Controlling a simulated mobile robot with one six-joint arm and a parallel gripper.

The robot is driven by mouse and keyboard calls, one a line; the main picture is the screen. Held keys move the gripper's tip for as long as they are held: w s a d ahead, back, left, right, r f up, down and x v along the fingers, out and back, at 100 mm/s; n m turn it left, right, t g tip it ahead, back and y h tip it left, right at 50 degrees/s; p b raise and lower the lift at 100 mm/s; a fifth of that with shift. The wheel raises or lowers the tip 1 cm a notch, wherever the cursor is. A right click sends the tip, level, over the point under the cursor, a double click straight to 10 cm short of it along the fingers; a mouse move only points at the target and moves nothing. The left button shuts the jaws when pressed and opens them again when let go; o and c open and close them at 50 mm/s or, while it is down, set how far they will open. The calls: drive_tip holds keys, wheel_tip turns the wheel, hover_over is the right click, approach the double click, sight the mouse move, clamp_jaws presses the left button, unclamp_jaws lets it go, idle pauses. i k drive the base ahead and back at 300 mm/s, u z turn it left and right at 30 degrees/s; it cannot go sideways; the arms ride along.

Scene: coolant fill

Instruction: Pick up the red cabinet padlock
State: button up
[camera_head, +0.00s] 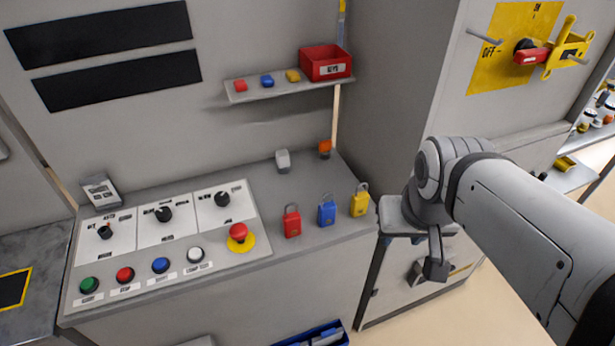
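The red padlock (292,222) stands upright on the right part of the grey console top, its shackle upward. A blue padlock (327,211) and a yellow padlock (360,201) stand in a row to its right. My gripper (436,266) hangs at the end of my arm, to the right of the padlocks and past the console's right edge. It is well apart from the red padlock.
An emergency stop button (239,234) on a yellow base sits left of the red padlock. A white item (283,159) and an orange item (325,148) stand behind. A shelf (258,92) above carries small coloured pieces and a red box (325,63). The console (300,255) has a front edge close by.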

sight(292, 222)
drive_tip(key=z, duration=1.05)
drive_tip(key=k, duration=2.1)
drive_tip(key=u, duration=1.1)
drive_tip(key=i, duration=1.5)
